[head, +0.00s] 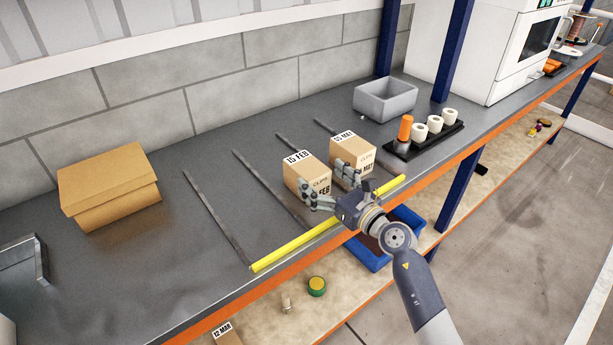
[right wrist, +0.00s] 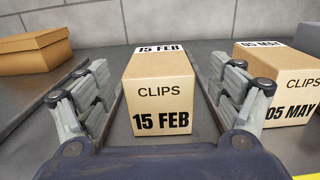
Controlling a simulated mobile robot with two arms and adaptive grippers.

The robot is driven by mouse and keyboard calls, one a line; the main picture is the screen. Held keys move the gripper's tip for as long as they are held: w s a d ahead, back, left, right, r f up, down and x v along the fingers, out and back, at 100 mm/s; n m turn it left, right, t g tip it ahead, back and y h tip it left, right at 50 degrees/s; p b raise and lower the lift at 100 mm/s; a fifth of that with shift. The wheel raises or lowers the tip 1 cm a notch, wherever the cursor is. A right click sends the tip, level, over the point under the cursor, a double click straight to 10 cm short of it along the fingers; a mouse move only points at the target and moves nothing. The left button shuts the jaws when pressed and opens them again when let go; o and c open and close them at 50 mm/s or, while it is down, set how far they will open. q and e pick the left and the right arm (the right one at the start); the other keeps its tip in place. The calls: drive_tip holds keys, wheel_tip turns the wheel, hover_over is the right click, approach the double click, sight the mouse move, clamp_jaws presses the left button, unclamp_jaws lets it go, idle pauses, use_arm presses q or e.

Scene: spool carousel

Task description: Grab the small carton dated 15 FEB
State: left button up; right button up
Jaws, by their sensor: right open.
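The small carton dated 15 FEB (head: 305,172) is brown with a white date label on top and stands on the grey shelf top. In the right wrist view the 15 FEB carton (right wrist: 160,92) is centred and marked CLIPS. My right gripper (head: 328,188) is open, with one finger on each side of this carton; in the right wrist view a gap shows on both sides (right wrist: 162,78). A similar carton dated 05 MAY (head: 354,153) stands just right of it, and it also shows in the right wrist view (right wrist: 275,88), close behind the right finger. My left gripper is out of view.
A yellow strip (head: 300,243) runs along the front edge, with dark divider rails (head: 215,215) behind it. A brown box (head: 108,190) stands left, and a grey bin (head: 385,98) and spool rack (head: 425,140) stand right. A 12 MAR carton (head: 226,335) is on the lower shelf.

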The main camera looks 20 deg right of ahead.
sight(307, 164)
drive_tip(key=shift+p+x, duration=0.35)
drive_tip(key=shift+x, duration=2.8)
drive_tip(key=shift+r, duration=0.1)
drive_tip(key=shift+s, duration=0.1)
drive_tip(key=shift+c, duration=0.2)
drive_tip(key=c, duration=1.4)
drive_tip(key=shift+r, duration=0.1)
drive_tip(key=shift+c, duration=0.3)
drive_tip(key=shift+r, duration=0.1)
